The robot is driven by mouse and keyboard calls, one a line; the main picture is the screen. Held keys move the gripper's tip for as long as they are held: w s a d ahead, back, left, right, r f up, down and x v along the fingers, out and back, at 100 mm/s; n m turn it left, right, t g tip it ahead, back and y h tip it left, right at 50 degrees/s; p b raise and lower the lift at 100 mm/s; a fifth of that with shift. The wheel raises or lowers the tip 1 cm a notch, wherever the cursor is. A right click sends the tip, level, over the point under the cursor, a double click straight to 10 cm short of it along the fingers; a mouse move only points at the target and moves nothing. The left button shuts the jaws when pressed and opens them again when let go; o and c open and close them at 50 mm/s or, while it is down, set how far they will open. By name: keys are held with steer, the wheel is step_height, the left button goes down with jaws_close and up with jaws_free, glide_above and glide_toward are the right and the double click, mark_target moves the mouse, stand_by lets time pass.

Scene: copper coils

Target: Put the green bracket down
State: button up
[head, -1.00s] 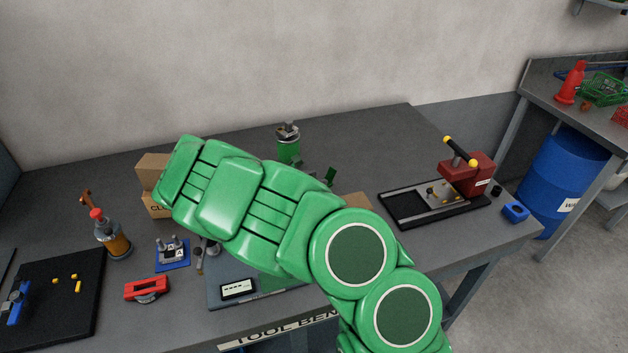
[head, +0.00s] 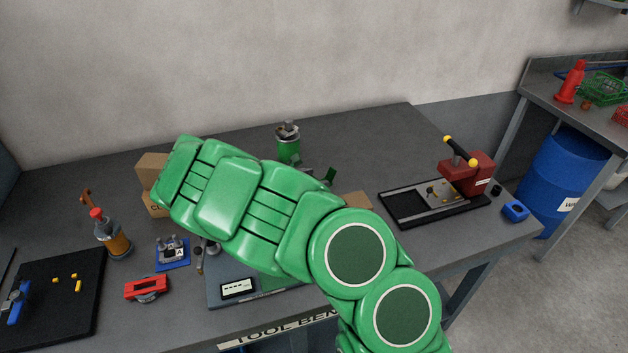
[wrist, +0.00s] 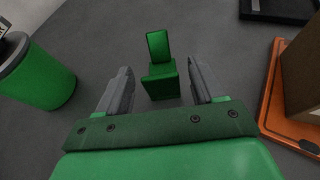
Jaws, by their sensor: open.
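The green bracket (wrist: 160,80) stands on the grey bench top, as far as the wrist view shows, with its narrow upper part upright. My gripper (wrist: 160,72) is open, with one grey finger on each side of the bracket. A gap shows between the bracket and each finger. In the head view a small part of the bracket (head: 329,175) shows just past my green arm, which hides my gripper and the rest of it.
A green can (wrist: 38,75) stands to the left in the wrist view. An orange tray (wrist: 275,110) with a cardboard box (wrist: 303,70) is close on the right. A black-based red press (head: 468,175) stands farther right on the bench. Bare bench lies behind the bracket.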

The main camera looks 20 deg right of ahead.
steer(key=v, duration=0.5)
step_height(320, 180, up, 7)
stand_by(0.3)
steer(key=shift+d+f, duration=0.15)
